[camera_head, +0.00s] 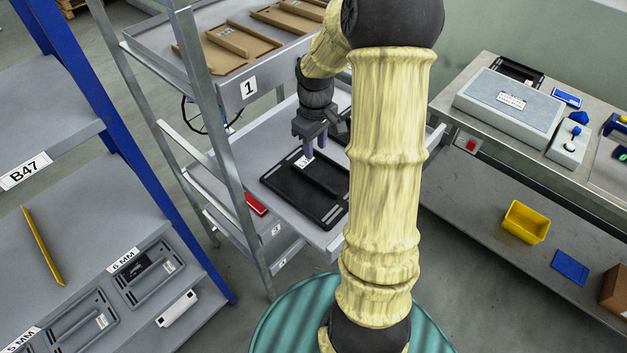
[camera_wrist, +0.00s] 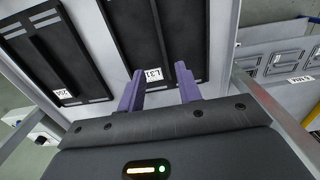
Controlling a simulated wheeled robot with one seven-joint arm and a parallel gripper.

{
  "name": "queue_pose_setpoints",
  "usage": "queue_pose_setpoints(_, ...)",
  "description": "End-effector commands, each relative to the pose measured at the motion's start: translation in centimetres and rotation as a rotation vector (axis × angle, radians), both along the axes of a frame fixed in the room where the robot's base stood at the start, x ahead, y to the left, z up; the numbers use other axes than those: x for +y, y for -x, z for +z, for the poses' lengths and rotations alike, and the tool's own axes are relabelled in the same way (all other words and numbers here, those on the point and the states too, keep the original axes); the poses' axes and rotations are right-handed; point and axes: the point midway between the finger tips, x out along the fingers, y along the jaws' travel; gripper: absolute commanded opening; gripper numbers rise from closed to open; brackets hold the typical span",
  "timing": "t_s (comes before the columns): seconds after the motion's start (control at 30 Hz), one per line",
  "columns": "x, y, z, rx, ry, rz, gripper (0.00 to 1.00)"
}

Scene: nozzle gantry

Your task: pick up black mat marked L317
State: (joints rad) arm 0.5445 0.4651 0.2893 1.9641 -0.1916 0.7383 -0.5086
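The black mat marked L317 (camera_head: 321,205) lies on a grey pull-out shelf of the metal rack, partly hidden by my arm. In the wrist view it (camera_wrist: 133,38) has a raised ridge along its middle and a white label (camera_wrist: 153,74) at its near edge, reading roughly L317. My gripper (camera_head: 315,150) is over the mat's label end. Its purple fingers (camera_wrist: 160,72) are apart and empty, with the label showing between their tips. I cannot tell whether the fingertips touch the mat.
A second black mat (camera_wrist: 48,55) with a white label lies beside it. Brown trays (camera_head: 235,50) sit on the shelf above, marked 1. The rack's metal post (camera_head: 215,120) stands left of the mat. A workbench (camera_head: 450,105) with grey boxes is at right.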

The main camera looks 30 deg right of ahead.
Motion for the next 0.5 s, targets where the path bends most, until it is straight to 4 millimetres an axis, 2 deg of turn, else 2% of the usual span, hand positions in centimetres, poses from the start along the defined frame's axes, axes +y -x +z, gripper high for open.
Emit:
queue_pose_setpoints(0.3,0.1,0.1,-5.3,0.004,-0.002,0.001,0.35)
queue_pose_setpoints(0.5,0.1,0.0,-6.6,0.000,0.000,-0.001,0.35)
